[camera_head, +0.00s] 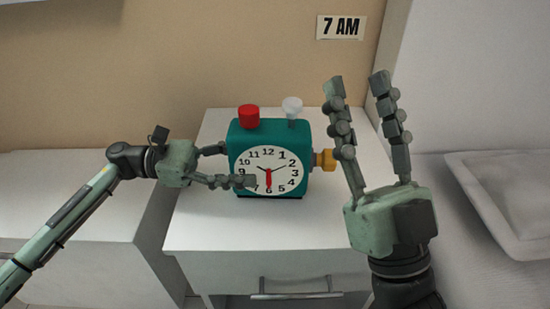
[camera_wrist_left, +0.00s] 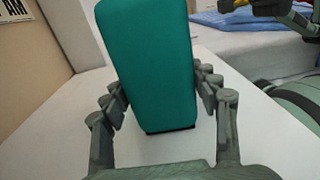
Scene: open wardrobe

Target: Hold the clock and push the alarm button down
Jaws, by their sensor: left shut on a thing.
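The teal alarm clock (camera_head: 235,140) stands upright on a white nightstand (camera_head: 200,215). It has a white dial, a red button (camera_head: 249,116) on top at the left, a whitish knob (camera_head: 292,106) on top at the right and an orange-yellow knob (camera_head: 325,159) on its right side. My left gripper (camera_head: 230,166) is shut on the clock's left side, one finger across the dial's lower left. In the left wrist view its fingers flank the teal body (camera_wrist_left: 150,65). My right gripper (camera_head: 358,88) is open and empty, fingers pointing up, right of the clock and partly overlapping the orange-yellow knob in view.
A "7 AM" sign (camera_head: 341,27) is on the tan wall behind. The nightstand has a drawer handle (camera_head: 295,288) at the front. A bed with a pillow (camera_head: 510,190) lies at the right, and a lower white surface (camera_head: 75,200) at the left.

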